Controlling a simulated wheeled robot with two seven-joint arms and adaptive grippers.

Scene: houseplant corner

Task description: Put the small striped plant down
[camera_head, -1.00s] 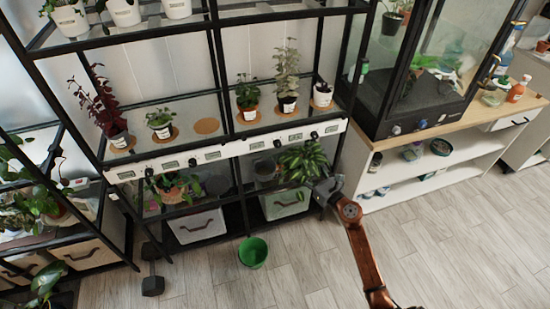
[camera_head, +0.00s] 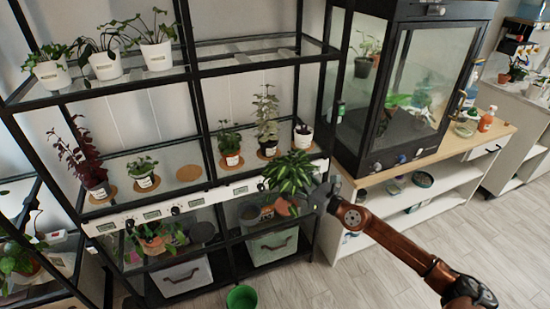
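The small striped plant (camera_head: 289,172) has bushy green leaves with pale stripes. It is in front of the right bay of the black rack, about level with the white label rail. My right gripper (camera_head: 308,202) comes in from the right and appears shut on it at its pot, which is mostly hidden by leaves and gripper. An empty round cork mat (camera_head: 189,173) lies on the glass middle shelf, left of the centre post. My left gripper is not in view.
Several potted plants stand on cork mats on the same shelf, including a dark red one (camera_head: 95,188) and a tall pale one (camera_head: 267,148). A glass cabinet (camera_head: 365,167) stands right of the rack. A green bucket (camera_head: 242,298) is on the floor.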

